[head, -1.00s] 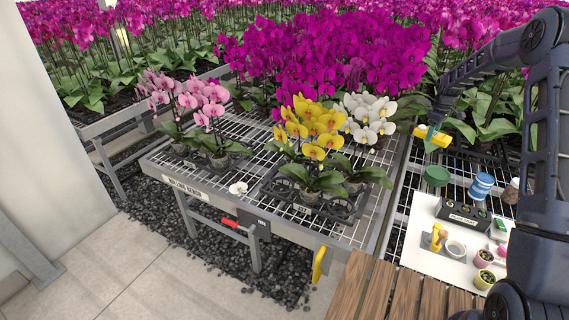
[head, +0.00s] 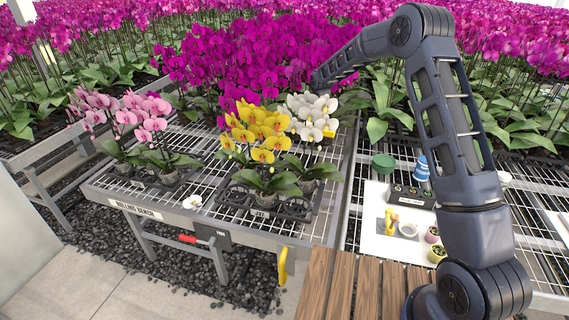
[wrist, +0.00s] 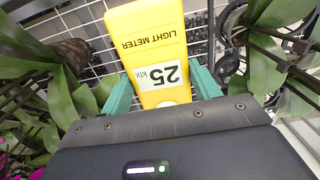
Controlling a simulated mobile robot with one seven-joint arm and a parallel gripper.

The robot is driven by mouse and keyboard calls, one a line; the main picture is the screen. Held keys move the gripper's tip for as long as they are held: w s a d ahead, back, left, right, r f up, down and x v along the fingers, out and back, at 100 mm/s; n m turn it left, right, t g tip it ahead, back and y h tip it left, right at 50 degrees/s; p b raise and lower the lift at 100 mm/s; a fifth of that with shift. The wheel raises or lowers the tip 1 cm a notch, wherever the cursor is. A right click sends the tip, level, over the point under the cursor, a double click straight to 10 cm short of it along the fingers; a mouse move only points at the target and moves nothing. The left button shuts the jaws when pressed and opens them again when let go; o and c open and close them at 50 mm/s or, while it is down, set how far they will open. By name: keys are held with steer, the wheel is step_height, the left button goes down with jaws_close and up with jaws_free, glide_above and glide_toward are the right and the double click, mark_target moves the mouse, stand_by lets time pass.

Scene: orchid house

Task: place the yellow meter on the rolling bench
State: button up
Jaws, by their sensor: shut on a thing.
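The yellow light meter (wrist: 150,35), with a "25 klx" label, is between the teal fingers of my gripper (wrist: 162,88) in the wrist view. The gripper is shut on it, with white mesh and leaves below. In the head view my arm reaches over the rolling bench (head: 135,210), a metal mesh bench with a name plate. The gripper is hidden behind the flowers there; a small yellow patch beneath the white orchids may be the meter. I cannot tell whether the meter touches the mesh.
Yellow orchids (head: 258,130) in a black tray, white orchids (head: 312,112) and pink orchids (head: 150,122) stand on the bench, with dense magenta orchids behind. Bare mesh (head: 205,146) lies between the pink and yellow plants. A white board (head: 375,222) with small items is at right.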

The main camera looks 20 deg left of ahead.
mark_target(315, 168)
step_height(315, 168, down, 20)
steer(key=shift+r, duration=0.2)
stand_by(0.4)
steer(key=shift+f, duration=0.1)
steer(key=o, duration=1.1)
steer(key=shift+c, duration=0.2)
